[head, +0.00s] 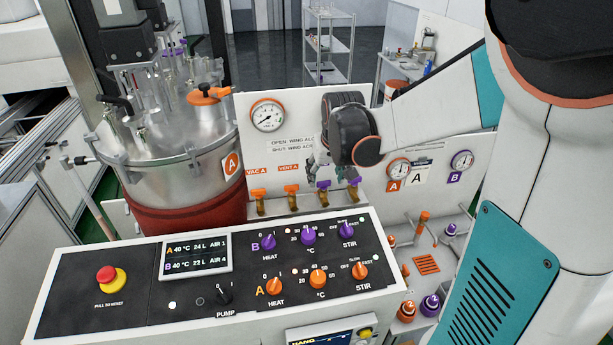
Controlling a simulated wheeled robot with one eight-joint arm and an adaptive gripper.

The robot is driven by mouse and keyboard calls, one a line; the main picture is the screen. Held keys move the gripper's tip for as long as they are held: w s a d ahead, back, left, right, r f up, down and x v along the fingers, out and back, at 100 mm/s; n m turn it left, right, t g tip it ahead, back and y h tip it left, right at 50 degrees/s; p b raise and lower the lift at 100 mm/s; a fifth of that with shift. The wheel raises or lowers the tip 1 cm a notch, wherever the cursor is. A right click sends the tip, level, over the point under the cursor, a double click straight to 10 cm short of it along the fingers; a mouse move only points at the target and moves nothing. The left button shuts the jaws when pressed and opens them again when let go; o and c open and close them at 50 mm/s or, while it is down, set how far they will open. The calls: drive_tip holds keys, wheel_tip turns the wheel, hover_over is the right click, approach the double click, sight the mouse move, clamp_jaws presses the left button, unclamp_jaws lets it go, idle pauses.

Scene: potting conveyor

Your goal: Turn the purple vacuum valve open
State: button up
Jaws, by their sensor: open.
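Two purple-handled valves stand in a row with two orange ones below the white panel. The left purple valve (323,186) and the right purple valve (354,183) have brass-coloured bodies. The labels above the orange pair read VAC A and VENT A; any labels above the purple pair are hidden behind my arm, so I cannot read which one is vacuum. My gripper (322,170) is open, small and partly hidden by my wrist. It is just above the purple valves, near the left one; I cannot tell whether it touches.
The orange valves (291,191) are close on the left. The control console (210,285) with knobs stands in front, below the valves. A steel vessel (165,160) is at the left. The white panel (285,100) with a gauge (267,115) rises behind the gripper.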

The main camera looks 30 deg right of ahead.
sight(324, 181)
drive_tip(key=shift+b+x, duration=0.8)
drive_tip(key=shift+x, duration=0.8)
drive_tip(key=shift+c, duration=0.3)
drive_tip(key=c, duration=1)
